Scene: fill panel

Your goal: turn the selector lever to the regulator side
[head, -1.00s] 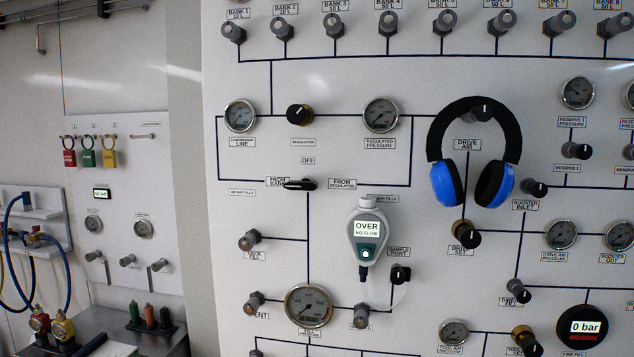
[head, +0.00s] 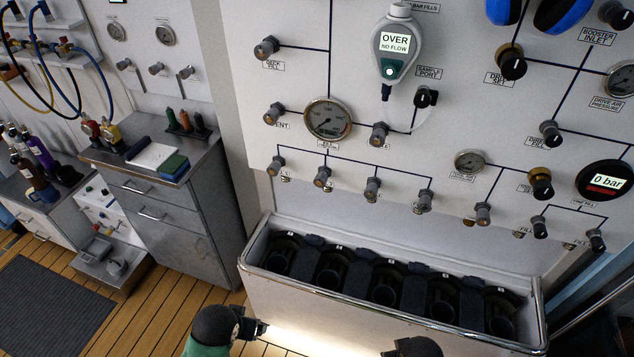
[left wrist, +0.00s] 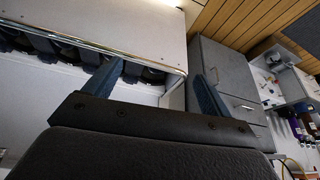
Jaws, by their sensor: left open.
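The selector lever is out of the now head view, above its top edge. The panel (head: 290,90) shows only its lower part, with gauges, knobs and the hanging OVER / NO FLOW meter (head: 395,45). My left gripper (head: 260,328) is low in front of the fill trough, well below the panel. In the left wrist view its two blue-grey fingers stand wide apart with nothing between them (left wrist: 157,68). Of my right arm, only a dark rounded part shows at the bottom edge of the head view; its fingers cannot be made out.
A pale trough (head: 390,315) with several dark slots stands under the panel. A grey drawer cabinet (head: 190,225) stands to the left, with bottles (head: 40,155) beyond it. Blue ear defenders (head: 560,12) hang at the top right.

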